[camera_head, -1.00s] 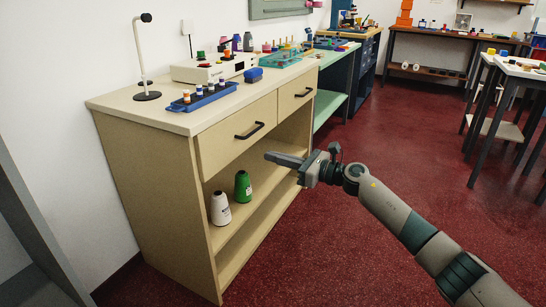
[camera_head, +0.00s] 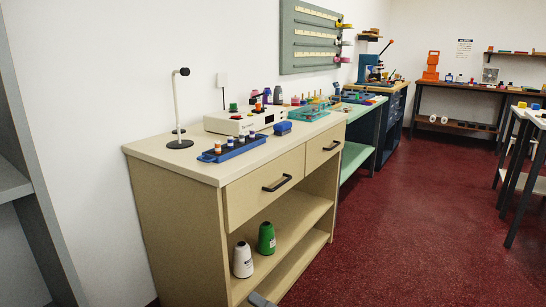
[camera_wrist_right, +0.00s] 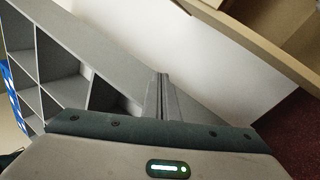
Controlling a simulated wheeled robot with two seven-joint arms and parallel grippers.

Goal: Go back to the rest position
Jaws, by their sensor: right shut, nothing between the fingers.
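My right gripper shows only as a grey tip (camera_head: 261,299) at the bottom edge of the head view, in front of the counter's lower shelf. In the right wrist view its two fingers (camera_wrist_right: 162,98) lie together, with nothing between them. The rest of my right arm is out of the head view. My left gripper is in neither view.
A beige counter (camera_head: 175,215) with two drawers stands ahead. White (camera_head: 243,260) and green (camera_head: 266,238) thread cones stand on its open shelf. A blue tray (camera_head: 232,151) sits on top. Grey shelving (camera_wrist_right: 70,65) shows in the wrist view.

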